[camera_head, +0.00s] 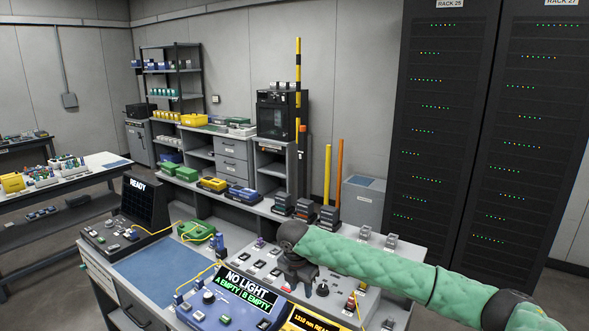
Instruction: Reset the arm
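My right arm, in a green padded sleeve, reaches in from the right over the workbench (150,275). Its dark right gripper (298,276) points down over the grey panel of small modules, behind the blue tester (225,312). The fingertips are small and dark, so I cannot tell whether they are apart or hold anything. My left arm and gripper do not show. The blue tester's screen (245,290) reads "NO LIGHT" and "A EMPTY / B EMPTY".
A device with a "READY" screen (140,197) stands at the bench's left, with a clear blue mat (155,270) in front. A yellow-framed screen (308,321) sits at the front edge. Tall poles (298,110) and black server racks (440,130) stand behind.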

